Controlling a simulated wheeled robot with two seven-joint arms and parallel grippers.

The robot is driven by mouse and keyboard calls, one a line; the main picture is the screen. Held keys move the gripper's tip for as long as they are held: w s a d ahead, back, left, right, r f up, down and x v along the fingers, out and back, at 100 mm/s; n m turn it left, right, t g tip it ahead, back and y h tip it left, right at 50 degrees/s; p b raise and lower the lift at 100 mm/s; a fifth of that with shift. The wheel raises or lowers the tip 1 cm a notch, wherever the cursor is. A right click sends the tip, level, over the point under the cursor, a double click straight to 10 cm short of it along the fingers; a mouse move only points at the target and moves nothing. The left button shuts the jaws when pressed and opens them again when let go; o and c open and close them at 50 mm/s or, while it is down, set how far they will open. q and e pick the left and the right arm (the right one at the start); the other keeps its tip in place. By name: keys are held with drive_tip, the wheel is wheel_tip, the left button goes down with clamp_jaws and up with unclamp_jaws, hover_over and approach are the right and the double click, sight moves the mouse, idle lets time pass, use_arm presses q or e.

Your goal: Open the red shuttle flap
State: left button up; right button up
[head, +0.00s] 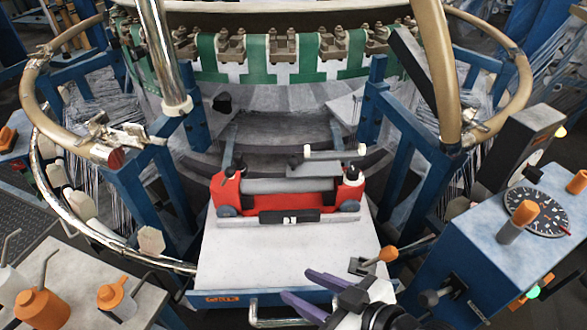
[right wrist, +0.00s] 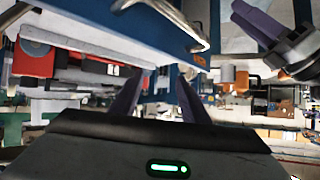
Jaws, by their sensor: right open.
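The red shuttle (head: 200,208) shows as a red body with dark end wheels, sitting on the pale tray at the loom's front. A grey bar (head: 288,186) runs along its top, and a black strip with a white mark (head: 290,216) is on its front. I cannot tell which part is the flap or how it stands. My right gripper (head: 301,287), with purple fingers, is open and empty near the tray's front right, apart from the shuttle. In the right wrist view, the shuttle (right wrist: 33,58) is at the left, partly cut off. Another purple-fingered gripper, my left (right wrist: 258,22), shows at upper right.
The pale tray (head: 228,262) has a blue front edge and a metal handle (head: 283,321). A blue control box (head: 483,262) with a dial and orange knobs stands right. Orange-capped bottles (head: 42,308) stand lower left. Blue posts and a tan ring flank the shuttle.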

drive_tip(key=w+a+r+t+y, duration=0.3)
drive_tip(key=w+a+r+t, duration=0.3)
drive_tip(key=w+r, duration=0.4)
drive_tip(key=m+t+h, duration=0.3)
drive_tip(key=t+h, duration=0.1)
drive_tip(key=h, duration=0.3)
approach(295, 166)
drive_tip(key=shift+w+a+r, duration=0.35)
drive_tip(key=shift+w, duration=0.3)
drive_tip(key=shift+w+f, duration=0.1)
drive_tip(key=shift+w, duration=0.25)
drive_tip(key=b+x, duration=0.3)
drive_tip(key=x, duration=0.5)
drive_tip(key=shift+w+f+b, duration=0.1)
drive_tip(key=shift+f+b, duration=0.1)
drive_tip(key=shift+b, duration=0.2)
drive_tip(key=shift+w+a, duration=0.1)
drive_tip(key=shift+w, duration=0.2)
drive_tip(key=shift+w+r, duration=0.1)
drive_tip(key=shift+w, duration=0.2)
use_arm(q)
drive_tip(key=f, duration=0.1)
drive_tip(key=w+f, duration=0.1)
drive_tip(key=shift+d+f, duration=0.3)
use_arm(e)
clamp_jaws()
